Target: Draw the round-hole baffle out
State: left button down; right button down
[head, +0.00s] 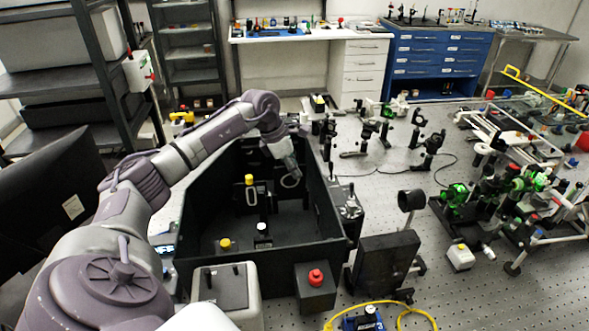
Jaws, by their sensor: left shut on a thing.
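A black open-topped spectrometer box (215,247) stands on the bench. My left arm reaches over its far wall. My left gripper (291,172) points down inside, near the right wall, and is shut on a dark piece. A pale ring (290,182) shows just at the fingertips, which fits the round-hole baffle; its edges are hard to make out against the dark interior. To the left in the box stands a yellow-topped part (250,180) with a pale oval below it. A white-topped post (262,228) stands nearer the front. My right gripper is not in view.
A yellow knob (225,244) is at the box's front wall. A red-knobbed black block (316,284) and a grey unit (226,288) stand before it. Optic mounts (368,131) stand to the right. A black panel (384,262) is at the front right.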

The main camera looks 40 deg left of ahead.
pick_arm(q)
jog(key=shift+r, duration=0.15)
jog(key=shift+r+p, duration=1.3)
jog(key=shift+r, duration=0.6)
jog(key=shift+r, duration=0.15)
jog(key=shift+r+p, duration=0.35)
jog(key=shift+r, duration=0.1)
